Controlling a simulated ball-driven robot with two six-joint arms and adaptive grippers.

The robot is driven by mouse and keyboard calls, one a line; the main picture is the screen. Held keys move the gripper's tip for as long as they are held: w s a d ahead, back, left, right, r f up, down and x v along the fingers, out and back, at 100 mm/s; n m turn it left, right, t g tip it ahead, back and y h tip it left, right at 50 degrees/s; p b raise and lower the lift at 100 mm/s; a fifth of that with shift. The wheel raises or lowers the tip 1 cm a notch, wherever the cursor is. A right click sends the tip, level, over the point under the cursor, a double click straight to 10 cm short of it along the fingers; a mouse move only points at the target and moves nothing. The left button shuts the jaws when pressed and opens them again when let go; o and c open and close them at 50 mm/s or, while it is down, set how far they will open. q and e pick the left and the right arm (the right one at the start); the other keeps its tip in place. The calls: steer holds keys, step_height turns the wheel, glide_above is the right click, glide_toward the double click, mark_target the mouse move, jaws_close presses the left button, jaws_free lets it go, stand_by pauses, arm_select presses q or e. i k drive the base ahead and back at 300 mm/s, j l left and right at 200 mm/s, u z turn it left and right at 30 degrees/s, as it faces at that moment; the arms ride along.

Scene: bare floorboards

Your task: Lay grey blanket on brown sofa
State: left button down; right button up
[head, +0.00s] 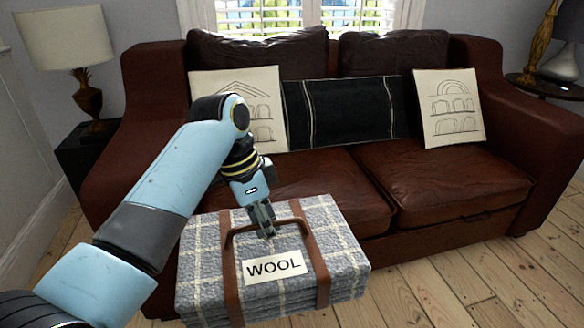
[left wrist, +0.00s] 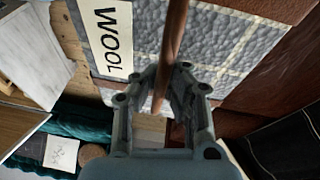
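The grey blanket (head: 340,262) is a folded, checked bundle with brown straps, a brown handle and a white WOOL label. It is in front of the brown sofa (head: 455,190), overlapping its left seat and front in the head view. My left gripper (head: 265,232) is above the blanket, its fingers closed around the handle. In the left wrist view the handle runs between the fingertips (left wrist: 168,80), with the blanket (left wrist: 222,45) beyond. What is under the blanket is hidden. My right gripper is not in view.
Two pale cushions with drawings (head: 449,108) and a black cushion (head: 345,110) lean on the sofa back. The seats in front of them are bare. A lamp (head: 70,45) stands left, and a side table (head: 550,88) stands right. Floorboards (head: 480,285) are clear at lower right.

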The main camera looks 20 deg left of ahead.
mark_target(279, 193)
steer(key=i, duration=1.25)
